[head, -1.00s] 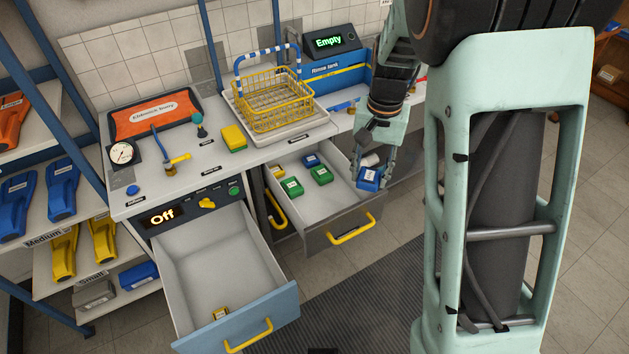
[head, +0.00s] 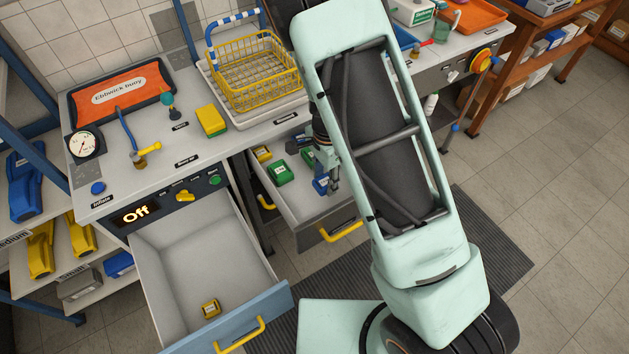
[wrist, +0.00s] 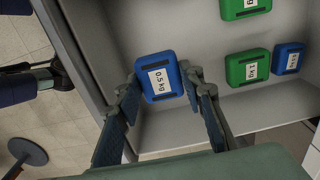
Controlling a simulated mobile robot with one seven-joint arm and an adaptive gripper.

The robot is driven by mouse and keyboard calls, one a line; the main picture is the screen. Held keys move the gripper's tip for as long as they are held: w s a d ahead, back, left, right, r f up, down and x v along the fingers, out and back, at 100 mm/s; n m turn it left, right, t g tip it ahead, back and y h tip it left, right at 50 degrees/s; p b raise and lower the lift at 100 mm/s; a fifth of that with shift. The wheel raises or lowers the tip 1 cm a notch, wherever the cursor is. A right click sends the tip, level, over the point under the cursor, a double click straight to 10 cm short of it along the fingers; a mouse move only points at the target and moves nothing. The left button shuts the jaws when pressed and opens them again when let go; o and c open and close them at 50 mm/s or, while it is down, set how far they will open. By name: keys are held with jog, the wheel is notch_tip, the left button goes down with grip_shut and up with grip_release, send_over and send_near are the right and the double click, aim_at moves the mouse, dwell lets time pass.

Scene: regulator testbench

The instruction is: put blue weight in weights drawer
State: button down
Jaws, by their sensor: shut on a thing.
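A blue weight (wrist: 160,77) labelled 0.5 kg sits between the fingers of my gripper (wrist: 159,85) in the wrist view. My gripper (head: 327,175) is shut on it. In the head view the held weight (head: 320,186) is low inside the open right drawer (head: 300,207), near its front right; I cannot tell whether it touches the floor. That drawer also holds two green weights (head: 281,173), another blue weight (wrist: 289,58) and a yellow weight (head: 262,154). My arm hides the drawer's right side in the head view.
The open left drawer (head: 205,255) holds one small yellow weight (head: 210,307). The yellow wire basket (head: 252,80), yellow-green sponge (head: 211,121) and orange tray (head: 120,92) stand on the counter (head: 150,180) above. In the wrist view, bare drawer floor lies around the held weight.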

aim_at(325, 182)
jog(key=shift+f, duration=4.15)
jog(key=shift+f, duration=0.1)
jog(key=c, duration=1.3)
grip_release()
jog(key=shift+s, duration=0.1)
notch_tip(325, 182, up, 12)
jog(key=shift+r, duration=0.1)
